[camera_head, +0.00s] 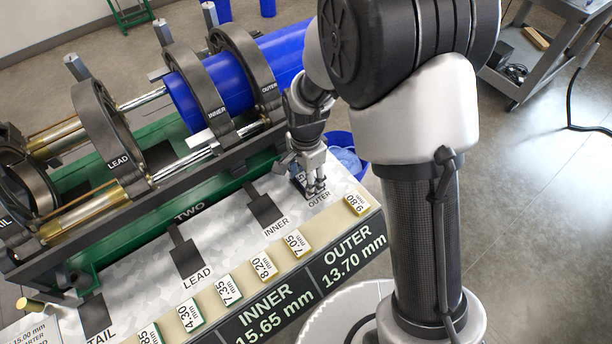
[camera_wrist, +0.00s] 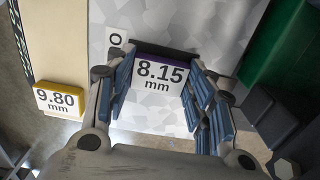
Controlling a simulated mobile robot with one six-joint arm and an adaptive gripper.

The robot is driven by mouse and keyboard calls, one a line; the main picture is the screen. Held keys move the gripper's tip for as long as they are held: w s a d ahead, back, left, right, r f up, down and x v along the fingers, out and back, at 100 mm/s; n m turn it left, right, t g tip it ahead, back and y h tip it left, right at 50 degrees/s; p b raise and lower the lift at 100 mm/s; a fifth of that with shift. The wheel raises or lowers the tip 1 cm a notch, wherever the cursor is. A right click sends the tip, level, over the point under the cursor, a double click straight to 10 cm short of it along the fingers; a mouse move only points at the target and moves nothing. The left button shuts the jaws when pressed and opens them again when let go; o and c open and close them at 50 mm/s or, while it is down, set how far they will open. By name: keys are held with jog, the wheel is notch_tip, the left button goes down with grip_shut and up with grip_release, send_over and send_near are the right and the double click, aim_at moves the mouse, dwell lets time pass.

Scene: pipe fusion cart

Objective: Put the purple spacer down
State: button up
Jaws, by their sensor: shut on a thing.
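The purple spacer (camera_wrist: 158,76) has a white face reading "8.15 mm" and a thin purple edge, seen in the wrist view. My gripper (camera_wrist: 158,90) is shut on it, with one blue-padded finger set on each side. In the head view, my gripper (camera_head: 314,187) is low over the black pad of the OUTER place on the pale metal shelf, and its fingers mostly hide the spacer. The dark OUTER pad (camera_wrist: 150,47) shows just beyond the spacer in the wrist view. I cannot tell whether the spacer touches the shelf.
A yellow 9.80 mm spacer (camera_head: 357,204) lies on the front ledge, also in the wrist view (camera_wrist: 60,100). Several other spacers line this ledge. The INNER pad (camera_head: 265,208) and LEAD pad (camera_head: 187,258) look bare. The blue pipe (camera_head: 222,82) and clamp rings stand behind the shelf.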

jog(key=o, duration=1)
jog(key=shift+f, duration=0.1)
notch_tip(320, 180, up, 13)
jog(key=p, duration=0.4)
jog(key=s+d+r+n+t, duration=0.1)
jog(key=s+d+r+n, duration=0.25)
jog(key=r, duration=0.25)
jog(key=s+d+r+n+t, duration=0.1)
jog(key=s+d+r+n, duration=0.1)
jog(key=s+d+r, duration=0.3)
jog(key=s+d+r+n+t, duration=0.1)
jog(key=s+n, duration=0.1)
jog(key=s, duration=0.1)
jog(key=s+d+r+n, duration=0.1)
jog(key=s+r, duration=0.1)
jog(key=s, duration=0.2)
jog(key=s+d+r+n+t, duration=0.1)
jog(key=s+d+n, duration=0.1)
jog(key=s, duration=0.2)
jog(key=shift+s+r+n+t, duration=0.1)
jog(key=shift+r+n+t, duration=0.2)
jog(key=shift+r+n, duration=0.05)
